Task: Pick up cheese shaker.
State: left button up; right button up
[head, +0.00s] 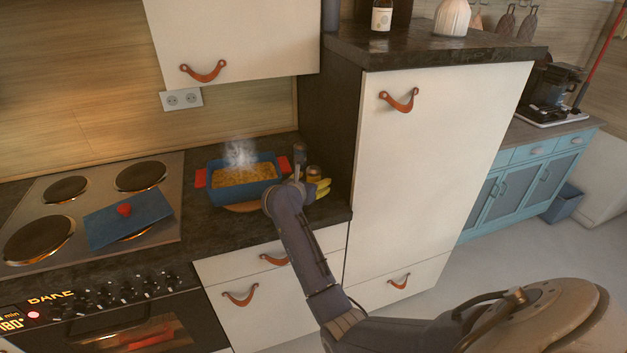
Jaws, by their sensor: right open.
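A small jar with a grey lid (314,173), which looks like the cheese shaker, stands on the dark counter right of the blue baking dish. My right arm reaches up from the lower right. Its gripper (298,165) is open, just left of the jar and close to it. At this size I cannot tell whether a finger touches the jar. The wrist hides part of the counter and the lower area beside the jar. My left gripper is not in view.
A steaming blue baking dish (243,174) with red handles sits on a round wooden board (243,207), close left of the gripper. Yellow items (323,186) lie beside the jar. A tall cabinet (432,160) bounds the right. A blue lid (128,217) lies on the stove (60,215).

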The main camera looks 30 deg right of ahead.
jog(key=shift+w+d+f, duration=0.2)
jog(key=shift+w+d, duration=0.2)
jog(key=shift+d, duration=0.1)
jog(key=shift+c, duration=0.6)
jog(key=c, duration=1.2)
